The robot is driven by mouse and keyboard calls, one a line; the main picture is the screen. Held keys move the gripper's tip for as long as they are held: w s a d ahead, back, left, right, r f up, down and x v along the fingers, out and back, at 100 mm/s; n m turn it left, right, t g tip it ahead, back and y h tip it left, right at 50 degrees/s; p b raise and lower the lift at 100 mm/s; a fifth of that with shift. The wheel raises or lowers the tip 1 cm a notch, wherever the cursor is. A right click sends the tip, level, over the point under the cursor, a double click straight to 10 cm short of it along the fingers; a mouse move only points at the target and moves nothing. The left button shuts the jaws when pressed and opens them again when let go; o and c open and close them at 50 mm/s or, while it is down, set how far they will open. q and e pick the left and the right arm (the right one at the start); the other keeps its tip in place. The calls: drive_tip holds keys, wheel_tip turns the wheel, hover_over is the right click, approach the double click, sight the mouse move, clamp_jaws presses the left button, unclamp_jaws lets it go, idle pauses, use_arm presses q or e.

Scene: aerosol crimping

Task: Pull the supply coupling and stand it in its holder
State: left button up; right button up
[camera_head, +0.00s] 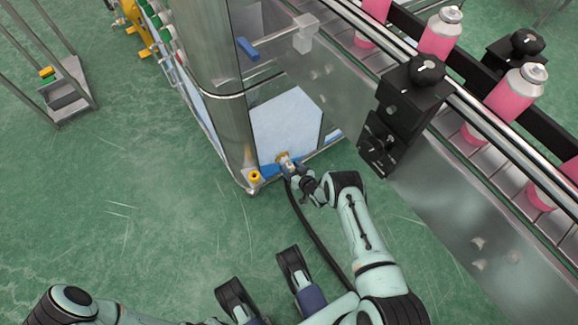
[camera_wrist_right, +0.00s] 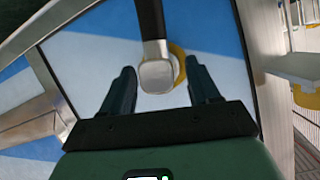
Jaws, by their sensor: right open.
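The supply coupling (camera_head: 286,164) is a small silver fitting against the lower front of the machine, with a yellow ring behind it. A black hose (camera_head: 312,232) runs from it down toward my arm. In the right wrist view, the coupling (camera_wrist_right: 157,77) shows as a rounded metal end between the fingers, with the hose (camera_wrist_right: 150,18) above it. My right gripper (camera_head: 292,179) is at the coupling; its fingers (camera_wrist_right: 163,88) are open on either side, with gaps visible. An orange ring-shaped fitting (camera_head: 254,176), possibly the holder, sits at the cabinet's corner, left of the coupling.
A steel column (camera_head: 222,95) stands left of the coupling. The conveyor (camera_head: 455,190) with pink cans (camera_head: 505,95) and a black block (camera_head: 408,95) runs along the right. A blue-handled lever (camera_head: 247,48) sticks out above.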

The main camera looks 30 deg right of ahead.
sight(292, 171)
idle(0.6)
clamp_jaws()
drive_tip(key=shift+s+d+p, duration=0.15)
drive_tip(key=shift+s+p, duration=0.3)
drive_tip(key=shift+s, duration=0.15)
drive_tip(key=shift+s+p, duration=0.75)
drive_tip(key=shift+s, duration=0.2)
drive_tip(key=shift+s+d+p, duration=0.1)
drive_tip(key=shift+s+p, duration=0.6)
drive_tip(key=shift+s, duration=0.75)
